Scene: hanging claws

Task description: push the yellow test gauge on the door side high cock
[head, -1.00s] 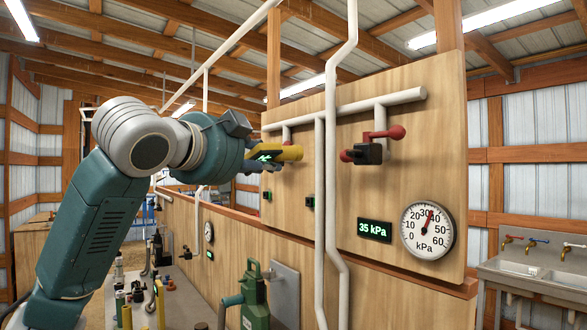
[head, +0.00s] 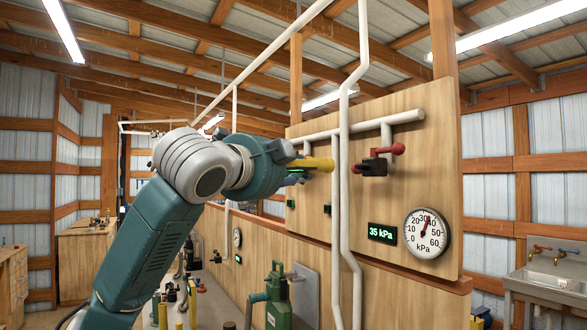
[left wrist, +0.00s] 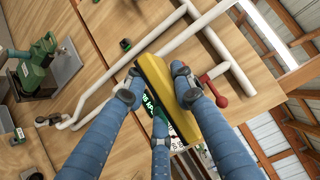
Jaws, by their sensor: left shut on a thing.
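In the left wrist view the blue fingers (left wrist: 160,95) close around the yellow gauge (left wrist: 186,112). A cock with a black body (head: 374,166) and red handle ends (head: 397,149) sits on the board's right pipe, apart from the gauge. Any cock behind the gauge is hidden, and I cannot tell whether the gauge touches one. My right gripper is not in view.
A white vertical pipe (head: 344,190) stands just right of the gauge. The board carries a 35 kPa display (head: 382,233) and a round dial (head: 426,232). A green pump (head: 277,295) stands below. A sink (head: 555,283) is at the right.

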